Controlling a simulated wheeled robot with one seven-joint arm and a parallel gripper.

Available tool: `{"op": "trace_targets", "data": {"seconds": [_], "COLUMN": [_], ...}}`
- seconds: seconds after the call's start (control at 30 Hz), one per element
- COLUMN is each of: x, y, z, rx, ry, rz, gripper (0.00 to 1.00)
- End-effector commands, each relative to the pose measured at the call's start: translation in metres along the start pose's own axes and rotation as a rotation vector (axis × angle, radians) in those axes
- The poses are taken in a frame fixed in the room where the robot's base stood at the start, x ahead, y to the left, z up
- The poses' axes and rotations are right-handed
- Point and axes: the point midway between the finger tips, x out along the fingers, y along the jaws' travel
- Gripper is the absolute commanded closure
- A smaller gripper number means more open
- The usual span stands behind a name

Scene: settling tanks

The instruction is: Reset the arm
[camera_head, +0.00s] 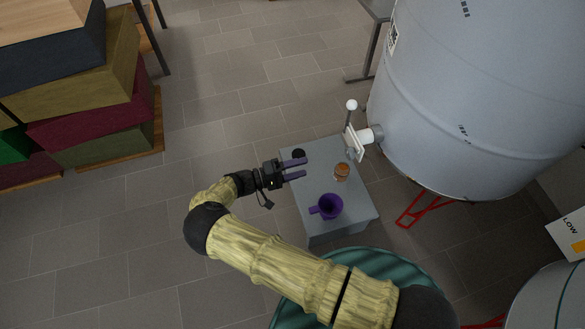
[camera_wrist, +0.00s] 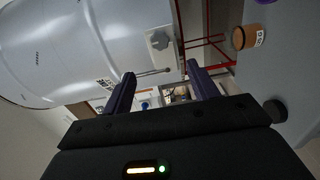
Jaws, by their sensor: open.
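My gripper (camera_head: 293,169) is open and empty, with its two purple fingers apart above the left side of a small grey table (camera_head: 325,228). It also shows in the wrist view (camera_wrist: 160,85), its fingers pointing toward the tank area. My arm is stretched out from the lower right of the head view and bends back toward the table. A purple mug (camera_head: 330,206) stands on the table near its front, apart from my gripper. An orange-brown jar (camera_head: 342,171) stands further back; it shows with a label in the wrist view (camera_wrist: 247,37).
A small black object (camera_head: 299,154) lies at the table's back left. A large grey tank (camera_head: 470,90) with a white valve (camera_head: 355,140) stands at the right. Stacked coloured blocks (camera_head: 95,90) stand at the left. Tiled floor lies clear between.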

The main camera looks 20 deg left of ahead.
Motion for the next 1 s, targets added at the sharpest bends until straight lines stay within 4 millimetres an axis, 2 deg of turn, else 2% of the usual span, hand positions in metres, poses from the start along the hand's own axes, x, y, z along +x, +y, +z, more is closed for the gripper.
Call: {"op": "trace_targets", "data": {"seconds": [0.1,0.2,0.73,0.87,1.0], "x": [-0.013,-0.017,-0.016,-0.005,0.023], "y": [0.0,0.0,0.0,0.005,0.017], "z": [0.0,0.0,0.0,0.001,0.004], "rx": [0.0,-0.001,-0.001,-0.011,-0.043], "ry": [0.002,0.001,-0.002,-0.04,-0.146], "rz": [0.0,0.001,-0.001,-0.032,-0.138], "gripper": [0.41,0.41,0.41,0.41,0.41]}}
